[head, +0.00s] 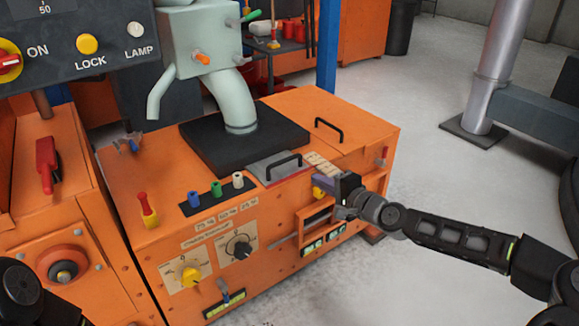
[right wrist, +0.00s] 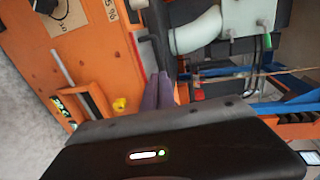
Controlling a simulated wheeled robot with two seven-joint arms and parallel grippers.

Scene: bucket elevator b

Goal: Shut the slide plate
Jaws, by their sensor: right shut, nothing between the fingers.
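A grey plate (head: 261,164) with a black bar handle (head: 284,160) lies on top of the orange cabinet and looks like the slide plate. A red strip shows along its edge. How far it is open I cannot tell. My right gripper (head: 337,185) is shut and empty at the cabinet's front top edge, just right of and nearer than the handle. In the right wrist view its closed fingers (right wrist: 159,90) point towards a black bar (right wrist: 152,45); whether they touch it I cannot tell. My left gripper is not in view.
A yellow knob (head: 319,193) sits close beside my right gripper. A second black handle (head: 329,129) is on the cabinet's back right lid. A pale curved pipe (head: 236,100) rises from a black base behind the plate. Open floor lies to the right.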

